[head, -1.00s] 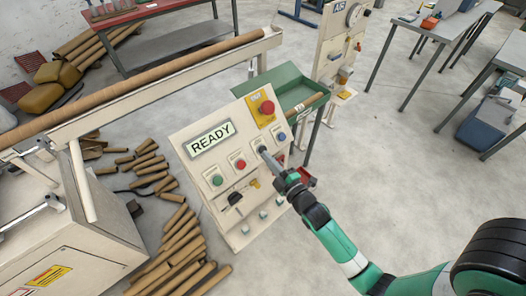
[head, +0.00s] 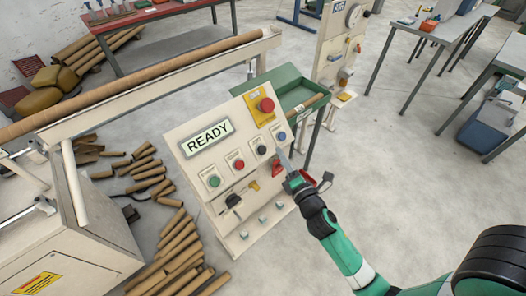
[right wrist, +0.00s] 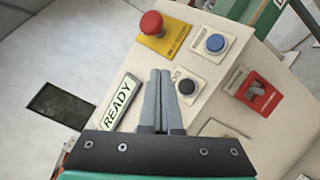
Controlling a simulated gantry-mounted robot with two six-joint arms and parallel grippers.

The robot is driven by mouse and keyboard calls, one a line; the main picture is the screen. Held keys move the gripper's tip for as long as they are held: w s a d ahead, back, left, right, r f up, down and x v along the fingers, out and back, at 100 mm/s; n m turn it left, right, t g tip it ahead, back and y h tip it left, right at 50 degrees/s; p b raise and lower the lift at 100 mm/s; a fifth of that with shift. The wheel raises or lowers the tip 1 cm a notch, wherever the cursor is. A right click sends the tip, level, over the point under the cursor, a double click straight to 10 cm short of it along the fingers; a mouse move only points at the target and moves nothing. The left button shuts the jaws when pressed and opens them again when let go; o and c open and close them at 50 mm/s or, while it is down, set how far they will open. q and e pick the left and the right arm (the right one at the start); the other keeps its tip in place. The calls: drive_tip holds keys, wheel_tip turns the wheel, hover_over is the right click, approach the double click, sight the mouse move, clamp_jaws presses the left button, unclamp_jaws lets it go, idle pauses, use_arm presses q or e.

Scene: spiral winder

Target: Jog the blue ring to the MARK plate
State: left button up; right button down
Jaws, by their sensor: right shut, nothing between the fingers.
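No blue ring and no MARK plate can be made out in either view. The control panel (head: 226,157) has a display reading READY (head: 207,138), with a green button (head: 214,182), a red button (head: 239,165), a black button (head: 262,150) and a blue button (head: 282,137). The black button (right wrist: 188,87) and blue button (right wrist: 214,43) also show in the right wrist view. My right gripper (head: 281,154) is shut and empty, its tips in front of the panel just right of the black button and apart from it. My left gripper is not in view.
A red emergency stop (head: 266,106) on a yellow plate tops the panel. A red switch (right wrist: 258,95) sits beside the black button. A long brown tube (head: 150,82) lies along the machine behind.

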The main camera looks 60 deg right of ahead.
sight(262, 146)
drive_tip(key=shift+w+d+f+b, duration=0.35)
drive_tip(key=shift+w+f+b, duration=0.45)
drive_tip(key=shift+w+b, duration=0.1)
drive_tip(key=shift+w+d+f+b, duration=0.35)
drive_tip(key=shift+w+f+b, duration=0.5)
drive_tip(key=shift+w, duration=0.1)
drive_tip(key=shift+w+d+f+b, duration=0.35)
drive_tip(key=shift+w+f+b, duration=0.45)
drive_tip(key=shift+w, duration=0.1)
drive_tip(key=shift+w+d+f, duration=0.1)
drive_tip(key=shift+w+f, duration=0.15)
drive_tip(key=shift+w, duration=0.05)
drive_tip(key=shift+w+d+f+b, duration=0.1)
drive_tip(key=shift+w+f+b, duration=0.2)
drive_tip(key=shift+b, duration=0.3)
idle(0.3)
drive_tip(key=shift+s+a+r+p, duration=0.25)
drive_tip(key=shift+s+r+p, duration=0.35)
drive_tip(key=shift+p, duration=0.15)
